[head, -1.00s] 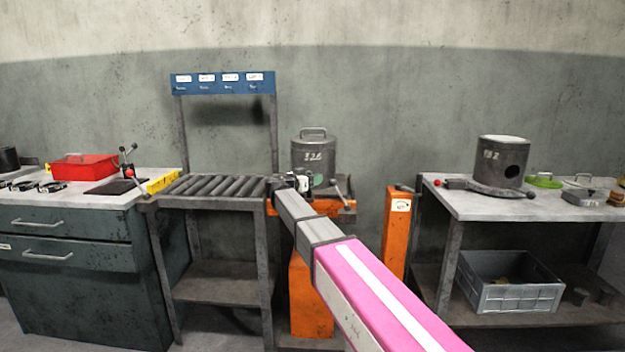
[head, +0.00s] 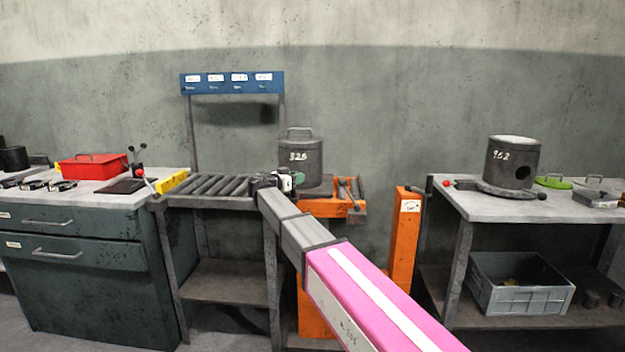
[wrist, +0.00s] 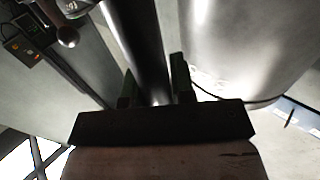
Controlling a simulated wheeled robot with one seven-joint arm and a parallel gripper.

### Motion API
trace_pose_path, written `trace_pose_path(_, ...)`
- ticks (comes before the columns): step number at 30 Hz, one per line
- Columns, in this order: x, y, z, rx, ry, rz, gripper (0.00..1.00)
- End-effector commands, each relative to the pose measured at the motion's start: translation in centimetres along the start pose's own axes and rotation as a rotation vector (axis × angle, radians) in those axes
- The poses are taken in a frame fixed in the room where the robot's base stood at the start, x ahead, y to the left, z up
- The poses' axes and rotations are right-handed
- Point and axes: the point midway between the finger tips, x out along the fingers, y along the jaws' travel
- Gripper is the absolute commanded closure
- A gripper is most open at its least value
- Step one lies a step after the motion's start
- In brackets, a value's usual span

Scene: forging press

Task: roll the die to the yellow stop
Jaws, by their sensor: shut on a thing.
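The die (head: 300,158) is a dark grey steel cylinder with a top handle and the white number 326. It stands upright between the roller table's (head: 215,187) right end and the orange lift (head: 340,205). The yellow stop (head: 172,182) is at the rollers' left end, by the bench. My gripper (head: 287,181) is low at the die's front left. In the wrist view, my gripper (wrist: 158,92) is shut on a dark bar (wrist: 143,45) beside a large pale curved surface, apparently the die (wrist: 248,40). Where the bar joins the die is hidden.
The rollers between die and yellow stop look clear. A lever stand (head: 138,168) and red box (head: 93,168) are on the left bench. An orange post (head: 405,240) stands right of the lift. Another die (head: 512,162), marked 962, is on the right table.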

Motion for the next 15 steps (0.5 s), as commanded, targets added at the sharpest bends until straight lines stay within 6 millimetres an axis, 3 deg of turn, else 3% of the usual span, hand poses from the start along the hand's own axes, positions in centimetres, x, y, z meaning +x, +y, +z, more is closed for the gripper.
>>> trace_pose_path(1, -1.5, -2.1, 0.0, 0.000, 0.000, -0.010, 1.00)
trace_pose_path(15, -13.4, -14.0, 0.0, 0.000, 0.001, -0.006, 1.00)
